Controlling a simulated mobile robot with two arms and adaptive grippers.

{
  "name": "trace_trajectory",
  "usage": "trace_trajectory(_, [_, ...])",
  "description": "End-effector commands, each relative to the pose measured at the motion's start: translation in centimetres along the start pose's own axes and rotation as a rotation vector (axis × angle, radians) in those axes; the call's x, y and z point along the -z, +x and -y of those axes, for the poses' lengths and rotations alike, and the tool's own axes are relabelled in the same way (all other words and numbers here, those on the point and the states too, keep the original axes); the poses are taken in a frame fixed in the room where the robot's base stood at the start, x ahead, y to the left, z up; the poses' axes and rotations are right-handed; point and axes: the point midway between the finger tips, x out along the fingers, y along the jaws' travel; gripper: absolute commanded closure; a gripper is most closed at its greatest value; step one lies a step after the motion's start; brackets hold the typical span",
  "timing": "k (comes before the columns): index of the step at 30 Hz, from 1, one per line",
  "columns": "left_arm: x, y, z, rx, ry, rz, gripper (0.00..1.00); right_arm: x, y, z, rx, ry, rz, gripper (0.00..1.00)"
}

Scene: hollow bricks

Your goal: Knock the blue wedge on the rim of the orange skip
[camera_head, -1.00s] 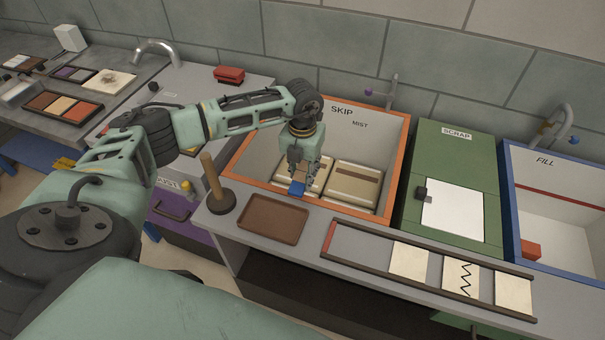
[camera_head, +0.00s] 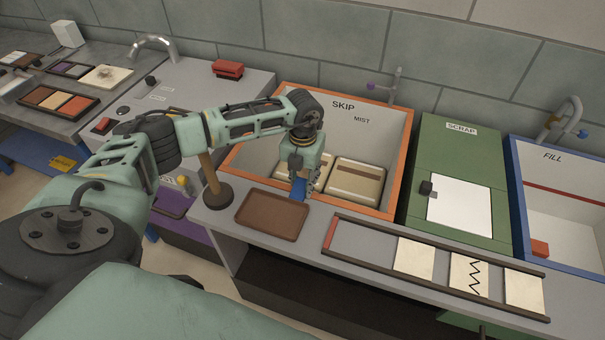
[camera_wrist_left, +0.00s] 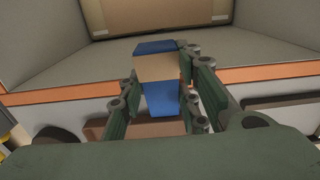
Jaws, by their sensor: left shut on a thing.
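The blue wedge (camera_head: 299,188) is held in my left gripper (camera_head: 298,183) at the front rim of the orange skip (camera_head: 345,202). In the left wrist view the wedge (camera_wrist_left: 162,100) shows blue ends with a tan band in the middle. It sits between the two green fingers of the left gripper (camera_wrist_left: 163,97), in front of the orange rim (camera_wrist_left: 270,74). I cannot tell whether the wedge touches the rim. My right gripper is not in view.
Two tan blocks (camera_head: 355,184) lie inside the skip. A brown tray (camera_head: 272,216) and a wooden-handled plunger (camera_head: 217,192) stand in front of it. A rack with pale tiles (camera_head: 414,257) lies to the right, before the green scrap bin (camera_head: 462,145) and blue-rimmed fill bin (camera_head: 563,185).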

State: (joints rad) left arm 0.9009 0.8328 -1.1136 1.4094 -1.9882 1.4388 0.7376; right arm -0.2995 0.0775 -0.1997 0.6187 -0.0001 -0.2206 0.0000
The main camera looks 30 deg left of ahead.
Motion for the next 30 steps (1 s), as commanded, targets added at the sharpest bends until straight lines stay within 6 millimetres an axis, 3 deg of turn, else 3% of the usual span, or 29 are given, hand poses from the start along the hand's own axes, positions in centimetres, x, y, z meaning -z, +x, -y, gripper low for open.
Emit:
trace_trajectory(16, [-0.1,-5.5,0.0,0.0,0.0,0.002,1.0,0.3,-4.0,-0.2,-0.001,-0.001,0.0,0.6])
trace_trajectory(30, [-0.1,-5.6,0.0,0.0,0.0,0.001,1.0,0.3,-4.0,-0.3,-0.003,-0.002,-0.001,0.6])
